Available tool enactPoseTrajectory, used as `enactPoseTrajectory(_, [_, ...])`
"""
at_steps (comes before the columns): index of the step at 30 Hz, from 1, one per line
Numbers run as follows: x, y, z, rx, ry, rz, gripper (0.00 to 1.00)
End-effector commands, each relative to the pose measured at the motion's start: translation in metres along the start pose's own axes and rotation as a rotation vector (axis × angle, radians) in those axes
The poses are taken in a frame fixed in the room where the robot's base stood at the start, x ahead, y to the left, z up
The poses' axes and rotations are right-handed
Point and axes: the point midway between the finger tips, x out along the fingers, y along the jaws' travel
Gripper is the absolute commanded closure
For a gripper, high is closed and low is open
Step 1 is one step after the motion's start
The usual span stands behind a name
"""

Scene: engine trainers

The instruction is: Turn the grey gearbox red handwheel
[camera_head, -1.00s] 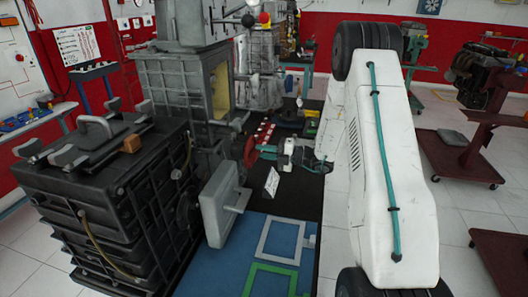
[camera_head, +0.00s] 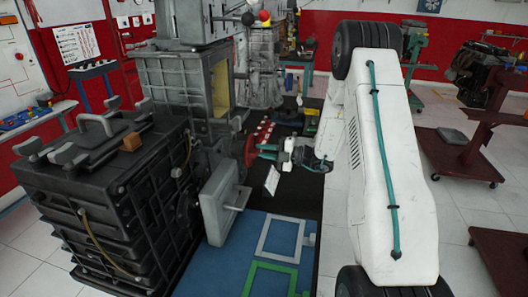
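The red handwheel (camera_head: 251,148) stands upright, seen nearly edge-on, at the right side of the grey gearbox (camera_head: 175,85) in the middle of the head view. My gripper (camera_head: 264,151) comes in from the right with its teal fingers pointing left at the wheel. Two fingers show apart with a gap between them. Their tips are at the wheel's right side; whether they touch it cannot be told at this size. My white arm (camera_head: 385,150) fills the right of centre.
A large black engine block (camera_head: 110,205) stands at the front left. A grey plate-like part (camera_head: 219,203) sticks out below the handwheel, and a small white card (camera_head: 272,180) stands near the gripper. Blue and black floor mats (camera_head: 235,255) lie below. Red stands (camera_head: 460,150) are at the right.

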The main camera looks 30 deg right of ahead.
Motion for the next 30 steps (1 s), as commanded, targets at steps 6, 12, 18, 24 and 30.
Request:
enactPoseTrajectory(6, [0.0,-0.001,0.0,0.0,0.0,0.0,0.62])
enactPoseTrajectory(12, [-0.003,0.0,0.0,0.0,-0.001,0.0,0.62])
enactPoseTrajectory(18, [-0.033,0.0,0.001,0.0,-0.003,0.001,0.62])
enactPoseTrajectory(24, [-0.065,0.0,0.001,0.0,-0.003,0.001,0.62])
enactPoseTrajectory(30, [-0.078,0.0,0.001,0.0,-0.002,0.0,0.62])
